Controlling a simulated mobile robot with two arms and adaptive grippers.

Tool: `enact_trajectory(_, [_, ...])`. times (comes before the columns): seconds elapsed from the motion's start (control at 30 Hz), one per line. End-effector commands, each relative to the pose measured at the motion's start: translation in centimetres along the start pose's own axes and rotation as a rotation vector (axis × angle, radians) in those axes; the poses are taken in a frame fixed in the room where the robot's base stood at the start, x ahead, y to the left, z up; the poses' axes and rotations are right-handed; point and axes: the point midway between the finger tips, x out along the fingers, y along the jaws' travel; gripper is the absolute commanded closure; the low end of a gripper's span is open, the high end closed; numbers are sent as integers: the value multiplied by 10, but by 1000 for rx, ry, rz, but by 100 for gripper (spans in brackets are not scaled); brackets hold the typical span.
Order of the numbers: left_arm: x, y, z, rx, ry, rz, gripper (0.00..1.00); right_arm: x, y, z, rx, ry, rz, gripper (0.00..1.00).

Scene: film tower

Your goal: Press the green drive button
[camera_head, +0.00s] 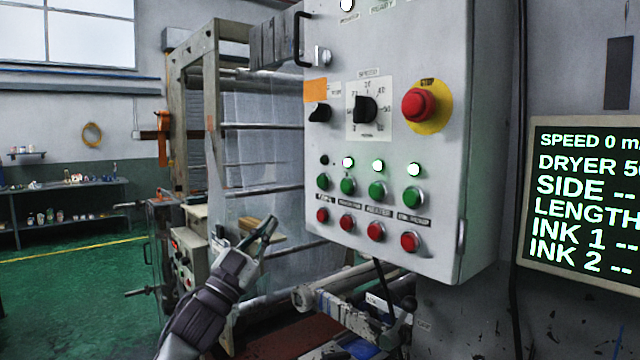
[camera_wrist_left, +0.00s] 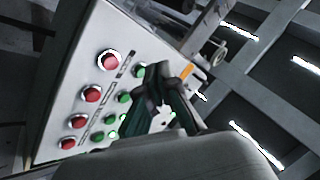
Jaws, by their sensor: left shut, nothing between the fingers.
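The grey control box (camera_head: 345,225) carries a row of green buttons: a leftmost one (camera_head: 323,181), a second (camera_head: 347,187), a third (camera_head: 377,192) and a rightmost one (camera_head: 412,197). Their labels are too small to read, so I cannot tell which is the drive button. My left gripper (camera_head: 267,228) is shut and empty, left of and below the buttons, apart from the box. In the left wrist view my left gripper (camera_wrist_left: 168,85) partly covers the green buttons (camera_wrist_left: 124,97). My right gripper is not in view.
Red buttons (camera_head: 375,231) sit below the green row. Three lamps (camera_head: 377,165) above it are lit; the leftmost is dark. A red mushroom button (camera_head: 418,105) and a dial (camera_head: 365,109) are higher up. A screen (camera_head: 580,200) stands right, reading speed 0. Rollers (camera_head: 265,126) stand behind.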

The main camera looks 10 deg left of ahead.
Motion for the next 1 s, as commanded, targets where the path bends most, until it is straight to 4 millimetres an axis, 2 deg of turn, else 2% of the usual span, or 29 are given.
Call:
enact_trajectory(0.03, [6, -4, -21, 12, 41, 5, 100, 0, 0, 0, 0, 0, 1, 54])
enact_trajectory(0.1, [12, -7, -43, 24, 87, 11, 100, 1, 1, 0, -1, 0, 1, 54])
enact_trajectory(0.2, [17, -10, -68, 34, 134, 18, 100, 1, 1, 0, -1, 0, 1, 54])
enact_trajectory(0.3, [20, -11, -82, 40, 162, 23, 100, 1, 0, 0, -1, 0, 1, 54])
enact_trajectory(0.43, [21, -12, -89, 44, 175, 25, 100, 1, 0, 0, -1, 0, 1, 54])
enact_trajectory(0.77, [21, -12, -88, 43, 175, 24, 100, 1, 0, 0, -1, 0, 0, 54])
enact_trajectory(1.0, [37, -2, -80, 40, 175, 23, 100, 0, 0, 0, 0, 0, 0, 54])
